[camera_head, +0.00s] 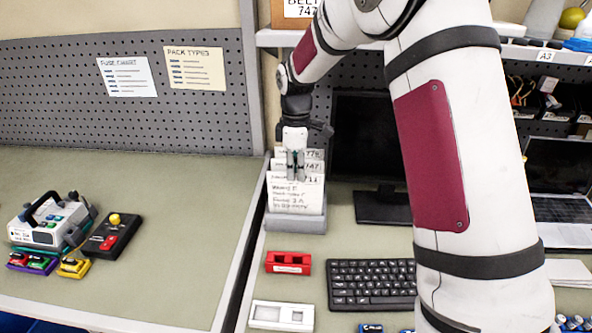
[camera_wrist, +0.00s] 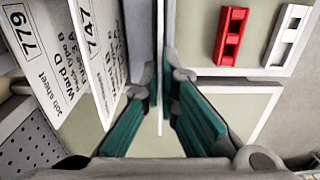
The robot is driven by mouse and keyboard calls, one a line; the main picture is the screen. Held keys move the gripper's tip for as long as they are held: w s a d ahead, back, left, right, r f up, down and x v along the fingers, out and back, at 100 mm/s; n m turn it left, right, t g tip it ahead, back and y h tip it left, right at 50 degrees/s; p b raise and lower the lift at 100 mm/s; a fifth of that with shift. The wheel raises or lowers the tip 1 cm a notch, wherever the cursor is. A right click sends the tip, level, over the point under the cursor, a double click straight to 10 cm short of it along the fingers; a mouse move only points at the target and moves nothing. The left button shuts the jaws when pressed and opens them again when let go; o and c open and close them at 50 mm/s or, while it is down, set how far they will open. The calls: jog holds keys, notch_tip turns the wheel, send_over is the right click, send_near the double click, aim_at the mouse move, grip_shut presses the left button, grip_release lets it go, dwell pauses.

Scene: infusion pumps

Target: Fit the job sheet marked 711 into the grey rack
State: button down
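The job sheet marked 711 (camera_head: 297,199) is upright at the front of the grey rack (camera_head: 296,224), its lower edge meeting the rack's front wall. My gripper (camera_head: 296,172) is over the sheet's top edge and hides part of its heading. In the wrist view, my gripper's teal fingers (camera_wrist: 163,100) stand either side of the sheet's thin edge (camera_wrist: 160,50), with a narrow gap showing. The sheets marked 747 (camera_wrist: 97,60) and 779 (camera_wrist: 38,60) stand behind it. How deep sheet 711 sits is hidden by the rack wall.
A red holder (camera_head: 288,263), a white holder (camera_head: 282,315) and a keyboard (camera_head: 371,284) lie in front of the rack. A dark monitor (camera_head: 358,140) stands to its right. A raised table edge runs along its left. The left bench has free room.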

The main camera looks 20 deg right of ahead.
jog(key=shift+f, duration=0.3)
dwell(0.4)
jog(key=c, duration=1.7)
grip_release()
notch_tip(320, 180, up, 12)
jog(key=shift+r, duration=0.1)
